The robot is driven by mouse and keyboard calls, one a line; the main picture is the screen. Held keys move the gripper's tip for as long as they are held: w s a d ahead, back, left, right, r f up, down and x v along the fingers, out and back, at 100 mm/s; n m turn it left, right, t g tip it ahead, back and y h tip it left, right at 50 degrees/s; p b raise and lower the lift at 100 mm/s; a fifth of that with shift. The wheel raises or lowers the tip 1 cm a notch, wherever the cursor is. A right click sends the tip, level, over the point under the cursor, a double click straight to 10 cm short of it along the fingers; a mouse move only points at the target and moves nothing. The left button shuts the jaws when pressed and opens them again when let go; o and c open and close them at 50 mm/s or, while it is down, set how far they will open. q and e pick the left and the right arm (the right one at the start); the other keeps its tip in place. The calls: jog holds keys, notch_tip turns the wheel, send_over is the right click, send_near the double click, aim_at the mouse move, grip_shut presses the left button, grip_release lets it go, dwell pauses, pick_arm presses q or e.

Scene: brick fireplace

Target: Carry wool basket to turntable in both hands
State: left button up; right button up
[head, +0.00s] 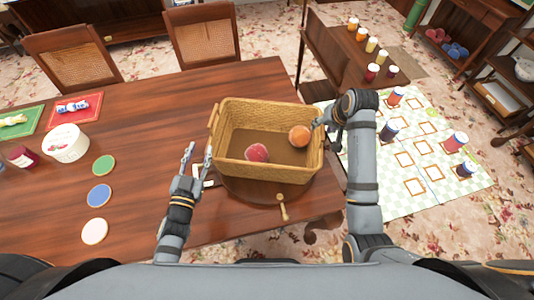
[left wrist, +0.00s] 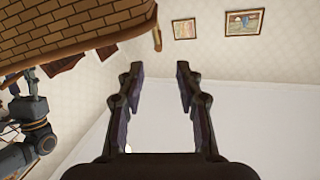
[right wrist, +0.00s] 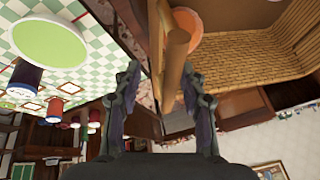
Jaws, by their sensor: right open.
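The woven wool basket (head: 227,163) sits over the round dark wooden turntable (head: 250,193), whose front edge shows below it. A red wool ball (head: 257,153) and an orange wool ball (head: 299,135) lie inside. My left gripper (head: 198,157) is open and empty, beside the basket's left end and apart from it. In the left wrist view the basket (left wrist: 70,25) and its handle (left wrist: 157,38) are outside the open fingers (left wrist: 160,70). My right gripper (head: 318,123) is at the basket's right end. In the right wrist view its fingers (right wrist: 160,68) are open close to the right handle (right wrist: 177,52).
A brass-coloured knobbed piece (head: 282,206) shows at the turntable's front. A checked mat (head: 420,150) with several jars is at right. Table behind the basket is clear.

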jog(key=v, duration=0.9)
jog(key=shift+s+r, duration=0.2)
jog(key=shift+r, duration=0.2)
